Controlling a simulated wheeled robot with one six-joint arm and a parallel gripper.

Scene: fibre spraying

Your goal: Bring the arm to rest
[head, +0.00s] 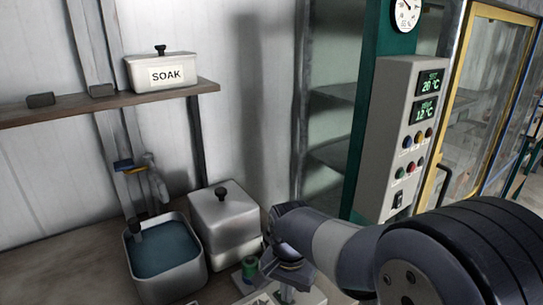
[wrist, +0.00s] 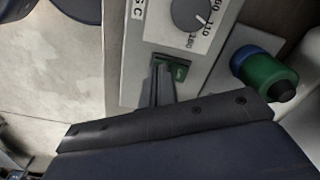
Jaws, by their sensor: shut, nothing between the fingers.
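My gripper (wrist: 158,72) is shut and empty in the wrist view. Its thin dark fingers point at a grey panel (wrist: 131,82), close to a small green rocker switch (wrist: 178,68). I cannot tell whether the fingertips touch the switch. In the head view my arm reaches from the lower right to the bench, bent at the wrist, and its end is low over the bench beside the steel box; the fingers are hard to make out there.
A dial (wrist: 190,14) is on the panel. On the bench are a water basin (head: 168,257) and a lidded steel box (head: 226,222). A control box (head: 392,130) stands right; a shelf (head: 100,101) holds a SOAK box (head: 162,73).

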